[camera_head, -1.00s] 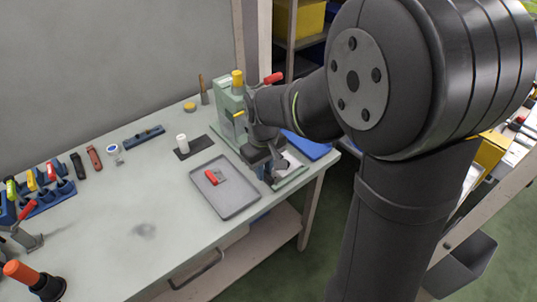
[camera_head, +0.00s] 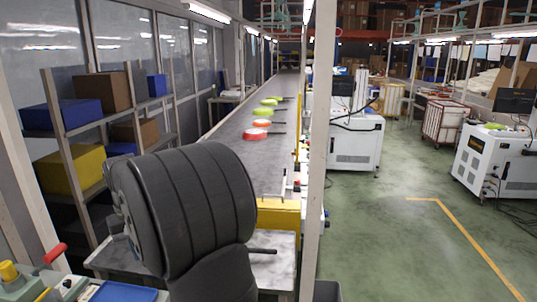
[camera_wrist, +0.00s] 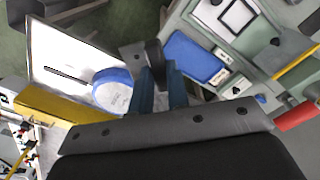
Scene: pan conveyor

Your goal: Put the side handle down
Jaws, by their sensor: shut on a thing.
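My gripper (camera_wrist: 160,76) shows in the wrist view, its blue fingers shut on a small dark piece, apparently the side handle (camera_wrist: 153,52). The fingers hide part of it. Below it and to its left, a round blue-rimmed pan (camera_wrist: 112,92) with a pale face lies on a light tabletop (camera_wrist: 60,45). A long dark handle (camera_wrist: 66,67) extends left from the pan. I cannot tell the height of the held piece above the table. In the head view my arm hides the gripper and the pan; a dark rod (camera_head: 262,251) shows on the table beside the arm.
A conveyor (camera_head: 235,142) carries several green and red pans away from me. A post (camera_head: 317,150) stands right of it. Shelves with boxes (camera_head: 90,95) stand left. A press with a red lever (camera_head: 54,253) and a blue tray (camera_wrist: 195,58) are close by.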

